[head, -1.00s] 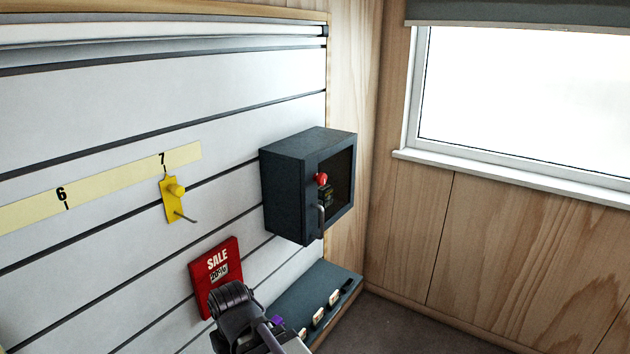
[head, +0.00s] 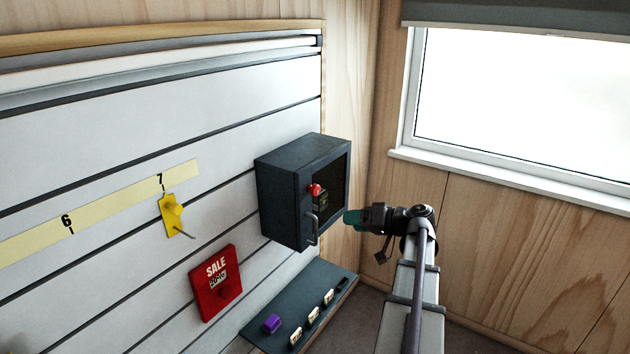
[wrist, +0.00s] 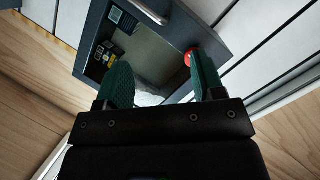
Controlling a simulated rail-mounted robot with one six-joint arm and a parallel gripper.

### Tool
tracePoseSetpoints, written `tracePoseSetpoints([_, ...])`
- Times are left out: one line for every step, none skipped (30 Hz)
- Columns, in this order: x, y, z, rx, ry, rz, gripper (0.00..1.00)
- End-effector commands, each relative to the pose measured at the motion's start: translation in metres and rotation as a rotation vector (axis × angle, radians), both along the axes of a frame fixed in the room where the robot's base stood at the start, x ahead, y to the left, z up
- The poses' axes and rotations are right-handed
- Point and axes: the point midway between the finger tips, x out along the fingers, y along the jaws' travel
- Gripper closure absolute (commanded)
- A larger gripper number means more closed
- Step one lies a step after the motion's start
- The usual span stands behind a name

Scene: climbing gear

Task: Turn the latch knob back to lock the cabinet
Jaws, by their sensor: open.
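The dark cabinet (head: 278,182) hangs at the right end of the slatted wall, with a glazed front door that looks closed. The red latch knob (head: 315,190) is on the door front, above the grey bar handle (head: 311,228). My gripper (head: 352,217) is to the right of the cabinet front, teal fingers pointing at it. In the wrist view the open fingers (wrist: 164,78) face the cabinet door, with nothing seen between them but the glass. The red knob (wrist: 188,59) shows beside the right finger, partly hidden by it; whether they touch cannot be told.
Below the cabinet is a dark ledge (head: 262,336) with a purple item (head: 271,323) and several small tagged pieces. A red sale sign (head: 216,285) and a yellow hook (head: 172,212) are on the wall at left. A window (head: 520,100) is at right.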

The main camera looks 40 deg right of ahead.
Motion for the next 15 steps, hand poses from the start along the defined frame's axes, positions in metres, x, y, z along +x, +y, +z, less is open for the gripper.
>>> tracePoseSetpoints([0.008,-0.012,0.017,-0.023,-0.121,0.004,0.38])
tracePoseSetpoints([0.013,-0.014,0.026,-0.044,-0.198,0.009,0.38])
tracePoseSetpoints([0.016,-0.016,0.038,-0.075,-0.287,0.01,0.38])
tracePoseSetpoints([0.017,-0.016,0.045,-0.101,-0.344,0.009,0.38])
tracePoseSetpoints([0.017,-0.016,0.049,-0.126,-0.382,0.007,0.38])
tracePoseSetpoints([0.017,-0.016,0.051,-0.16,-0.408,0.009,0.38])
tracePoseSetpoints([0.017,-0.016,0.051,-0.181,-0.415,0.011,0.38])
tracePoseSetpoints([0.017,-0.016,0.051,-0.192,-0.418,0.013,0.38])
tracePoseSetpoints([0.017,-0.016,0.051,-0.2,-0.42,0.015,0.38])
tracePoseSetpoints([0.017,-0.015,0.051,-0.201,-0.42,0.015,0.38])
tracePoseSetpoints([0.018,-0.015,0.051,-0.2,-0.42,0.016,0.38])
tracePoseSetpoints([0.02,-0.014,0.05,-0.2,-0.42,0.016,0.38])
tracePoseSetpoints([0.022,-0.013,0.05,-0.2,-0.419,0.017,0.38])
tracePoseSetpoints([0.026,-0.012,0.05,-0.198,-0.419,0.017,0.38])
tracePoseSetpoints([0.032,-0.009,0.05,-0.198,-0.418,0.019,0.38])
